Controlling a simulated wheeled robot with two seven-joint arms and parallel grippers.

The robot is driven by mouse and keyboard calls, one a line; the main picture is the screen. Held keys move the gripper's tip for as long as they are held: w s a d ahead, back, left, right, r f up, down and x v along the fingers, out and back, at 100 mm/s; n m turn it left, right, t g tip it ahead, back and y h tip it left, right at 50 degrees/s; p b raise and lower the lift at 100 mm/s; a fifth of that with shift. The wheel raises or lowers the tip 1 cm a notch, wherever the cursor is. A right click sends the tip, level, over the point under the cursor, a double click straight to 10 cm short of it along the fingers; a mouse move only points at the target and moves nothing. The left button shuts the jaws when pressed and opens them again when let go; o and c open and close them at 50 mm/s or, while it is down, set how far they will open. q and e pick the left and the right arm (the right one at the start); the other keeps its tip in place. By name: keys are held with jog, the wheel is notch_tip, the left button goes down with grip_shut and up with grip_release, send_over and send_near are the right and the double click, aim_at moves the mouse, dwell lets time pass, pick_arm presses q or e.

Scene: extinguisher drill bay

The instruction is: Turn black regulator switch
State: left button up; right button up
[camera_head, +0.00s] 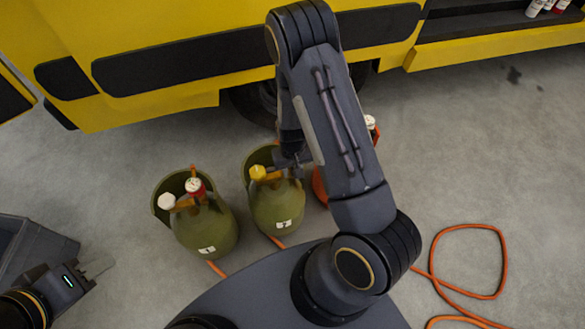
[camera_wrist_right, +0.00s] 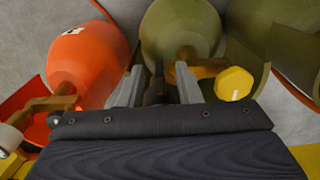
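A black part that looks like the regulator switch (camera_wrist_right: 156,88) shows in the right wrist view, at the neck of an olive-green gas cylinder (camera_wrist_right: 183,32). My right gripper (camera_wrist_right: 158,84) is open, with one finger on each side of this part and gaps beside it. Whether a finger touches it I cannot tell. In the head view, my right gripper (camera_head: 292,160) is at the top of the middle green cylinder (camera_head: 277,207), beside its yellow knob (camera_head: 258,172); my arm hides the black part there. My left gripper (camera_head: 96,269) appears open and empty at the lower left.
An orange cylinder (camera_wrist_right: 90,62) stands on the other side, mostly behind my arm in the head view. A yellow vehicle (camera_head: 160,108) is behind. An orange hose (camera_head: 505,262) lies on the right floor; a grey crate (camera_head: 38,243) is left.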

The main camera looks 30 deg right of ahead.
grip_shut()
jog(key=shift+d+f+b, duration=0.1)
jog(key=shift+f+b, duration=0.05)
jog(key=shift+b, duration=0.3)
jog(key=shift+s+d+f+t+y+b, duration=0.2)
jog(key=shift+t+y+b, duration=0.55)
jog(key=shift+y+b, duration=2.25)
jog(key=shift+w+d+f+t+y+b, duration=0.2)
jog(key=shift+t+y+b, duration=0.5)
jog(key=shift+y+b, duration=2.25)
jog(key=shift+s+d+f+t+y+b, duration=0.25)
jog(key=shift+t+y+b, duration=0.5)
jog(key=shift+y+b, duration=2.2)
